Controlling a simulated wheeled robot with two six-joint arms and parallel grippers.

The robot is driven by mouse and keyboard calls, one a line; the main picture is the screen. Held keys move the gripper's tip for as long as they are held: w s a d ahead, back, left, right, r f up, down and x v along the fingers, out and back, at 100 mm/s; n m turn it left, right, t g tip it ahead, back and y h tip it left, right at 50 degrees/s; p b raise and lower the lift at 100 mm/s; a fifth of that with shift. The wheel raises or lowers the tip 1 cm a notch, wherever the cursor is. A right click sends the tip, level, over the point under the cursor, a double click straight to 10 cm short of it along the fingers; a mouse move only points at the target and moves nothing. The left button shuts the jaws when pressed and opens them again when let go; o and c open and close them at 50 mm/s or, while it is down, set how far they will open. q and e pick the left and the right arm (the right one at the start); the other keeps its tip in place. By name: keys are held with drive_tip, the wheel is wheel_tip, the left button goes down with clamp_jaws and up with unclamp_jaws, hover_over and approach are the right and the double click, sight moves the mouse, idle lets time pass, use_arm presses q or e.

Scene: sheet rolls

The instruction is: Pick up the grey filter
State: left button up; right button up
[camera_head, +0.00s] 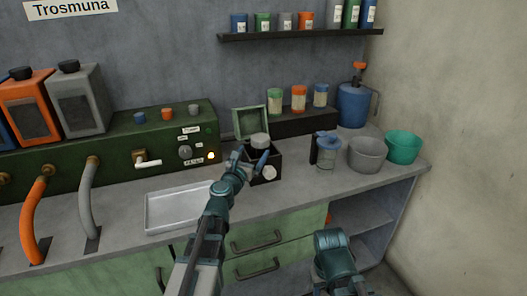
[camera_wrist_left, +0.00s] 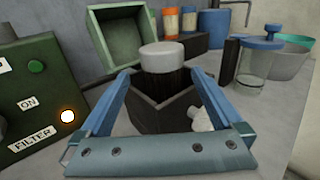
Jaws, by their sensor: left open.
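A pale grey round-topped cylinder (camera_head: 260,140), which looks like the grey filter, stands up out of a dark open-topped box (camera_head: 267,174) on the counter. In the left wrist view the filter (camera_wrist_left: 161,55) shows its pale cap above a dark lower part, which is partly hidden in the box (camera_wrist_left: 150,118). My left gripper (camera_head: 250,157) is open at the box. In the left wrist view its two blue fingers (camera_wrist_left: 160,73) lie to either side of the filter's line, with nothing held. The fingers of my right arm do not show.
A green open lid or tray (camera_head: 250,121) stands upright behind the box. A green machine (camera_head: 120,148) is to the left, with a lit lamp (camera_head: 211,155). A blue-lidded clear jug (camera_head: 327,152), a grey bucket (camera_head: 367,154) and a teal bucket (camera_head: 403,147) stand right. A metal tray (camera_head: 180,206) lies front left.

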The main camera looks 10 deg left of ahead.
sight(257, 148)
use_arm(q)
drive_tip(key=shift+w+d, duration=0.25)
drive_tip(key=shift+w, duration=1.15)
drive_tip(key=shift+w+d, duration=0.2)
drive_tip(key=shift+w, duration=1.2)
drive_tip(key=shift+s, duration=0.1)
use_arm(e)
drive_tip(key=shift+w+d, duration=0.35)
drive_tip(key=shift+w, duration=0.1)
use_arm(q)
drive_tip(key=c, duration=1.5)
drive_tip(key=shift+r, duration=0.1)
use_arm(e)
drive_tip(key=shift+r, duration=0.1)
use_arm(q)
wheel_tip(257, 148, up, 10)
drive_tip(key=p, duration=1)
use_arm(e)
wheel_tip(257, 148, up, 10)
